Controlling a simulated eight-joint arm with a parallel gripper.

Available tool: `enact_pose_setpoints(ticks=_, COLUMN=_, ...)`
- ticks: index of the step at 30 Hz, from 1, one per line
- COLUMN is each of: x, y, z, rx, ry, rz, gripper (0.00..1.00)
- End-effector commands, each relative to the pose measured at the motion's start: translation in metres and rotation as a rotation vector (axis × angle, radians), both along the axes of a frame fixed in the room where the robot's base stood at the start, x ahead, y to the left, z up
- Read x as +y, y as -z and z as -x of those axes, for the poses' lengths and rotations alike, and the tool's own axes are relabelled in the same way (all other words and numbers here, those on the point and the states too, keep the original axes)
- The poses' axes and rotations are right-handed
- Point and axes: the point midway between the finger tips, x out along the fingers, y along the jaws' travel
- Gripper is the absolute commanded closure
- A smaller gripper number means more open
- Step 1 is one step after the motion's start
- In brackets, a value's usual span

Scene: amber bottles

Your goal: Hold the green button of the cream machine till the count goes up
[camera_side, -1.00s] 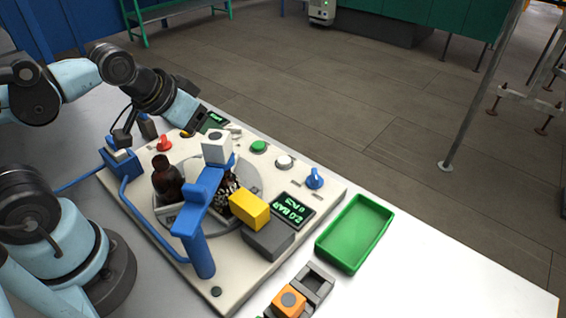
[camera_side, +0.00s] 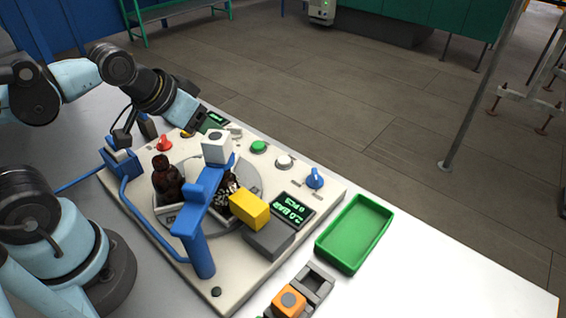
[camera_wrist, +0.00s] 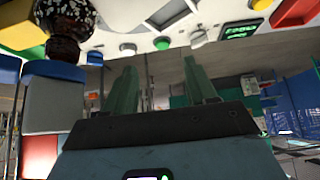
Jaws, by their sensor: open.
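The cream machine (camera_side: 135,190) stands on the table with a row of controls along its far edge. Its green button (camera_side: 258,147) lies between two white buttons; it also shows in the wrist view (camera_wrist: 162,43), just beyond the gap between my fingers. My gripper (camera_wrist: 160,80) is open and empty, its two fingers apart. In the side view it hangs over the far left part of the machine, left of the green button and apart from it. The large display (camera_side: 292,207) shows green text, too small to read surely.
Amber bottles (camera_side: 167,179) stand on the round turntable. A blue post and arm (camera_side: 200,250) with a white block (camera_side: 216,147) rise at the middle. A blue knob (camera_side: 315,178), red knob (camera_side: 164,143), yellow block (camera_side: 249,209) and green tray (camera_side: 355,234) are around.

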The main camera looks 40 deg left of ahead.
Motion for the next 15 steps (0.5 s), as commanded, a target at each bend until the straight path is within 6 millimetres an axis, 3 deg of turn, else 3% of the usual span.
enact_pose_setpoints(ticks=1, x=0.0, y=0.0, z=0.0, rx=0.0, ry=0.0, rz=0.0, gripper=0.52)
enact_pose_setpoints(ticks=10, x=0.0, y=0.0, z=0.0, rx=0.0, ry=0.0, rz=0.0, gripper=0.98)
enact_pose_setpoints(ticks=15, x=0.0, y=0.0, z=0.0, rx=0.0, ry=0.0, rz=0.0, gripper=1.0)
